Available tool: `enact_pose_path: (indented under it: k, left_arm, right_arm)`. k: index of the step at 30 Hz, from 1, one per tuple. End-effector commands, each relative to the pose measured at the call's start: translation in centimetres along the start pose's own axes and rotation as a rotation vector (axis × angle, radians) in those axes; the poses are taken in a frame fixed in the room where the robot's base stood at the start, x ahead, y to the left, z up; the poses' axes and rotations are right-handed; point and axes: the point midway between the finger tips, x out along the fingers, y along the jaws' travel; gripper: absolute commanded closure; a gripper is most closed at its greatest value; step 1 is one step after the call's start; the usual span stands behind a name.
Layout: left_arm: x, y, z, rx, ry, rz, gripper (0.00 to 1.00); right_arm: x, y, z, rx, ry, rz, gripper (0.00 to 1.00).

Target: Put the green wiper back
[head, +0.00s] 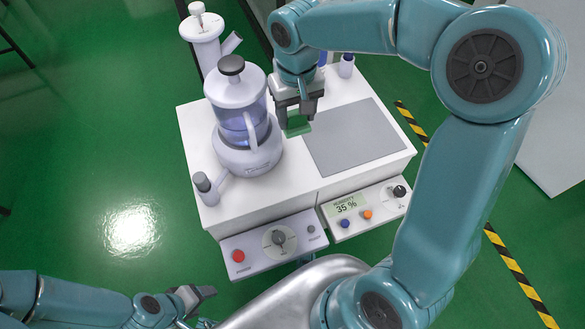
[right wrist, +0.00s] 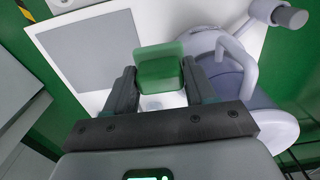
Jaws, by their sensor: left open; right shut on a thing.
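The green wiper (head: 297,127) is a small green block held between the fingers of my right gripper (head: 297,108), over the white bench top between the jug appliance and the grey pad. In the right wrist view the green wiper (right wrist: 161,68) sits between both fingertips of my right gripper (right wrist: 163,88). I cannot tell whether it touches the bench. My left gripper (head: 205,302) is at the lower left of the head view, open and empty, apart from the bench.
The white bench (head: 190,125) carries a jug appliance (head: 245,125), a grey pad (head: 357,138) and a small grey-capped fitting (head: 207,187). Control panels (head: 270,245) with knobs and a 35 % display (head: 346,205) face the front. A white column (head: 203,40) stands behind.

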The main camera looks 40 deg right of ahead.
Motion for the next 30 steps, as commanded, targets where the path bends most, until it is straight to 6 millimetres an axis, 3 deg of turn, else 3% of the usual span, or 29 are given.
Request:
enact_pose_path:
  k: [3,12,22,27,30]
  left_arm:
    - [1.6,-0.6,0.0,0.0,0.0,0.0,0.36]
    - [4.2,-1.5,-0.1,0.0,0.0,0.0,0.36]
    - [5.2,-1.9,-0.1,0.0,0.0,0.0,0.36]
    - [6.2,-2.3,-0.2,-0.001,0.001,0.0,0.36]
    - [6.1,-2.3,-0.2,-0.002,0.002,0.0,0.36]
  right_arm:
    - [4.0,0.2,0.1,0.0,-0.007,0.003,0.78]
    - [12.4,0.2,0.1,0.001,-0.006,0.001,0.78]
    - [15.8,0.0,0.1,0.0,-0.004,0.001,0.78]
    - [18.7,-0.1,0.1,0.002,-0.004,0.0,0.78]
    - [19.1,-0.1,0.1,0.002,-0.002,0.0,0.78]
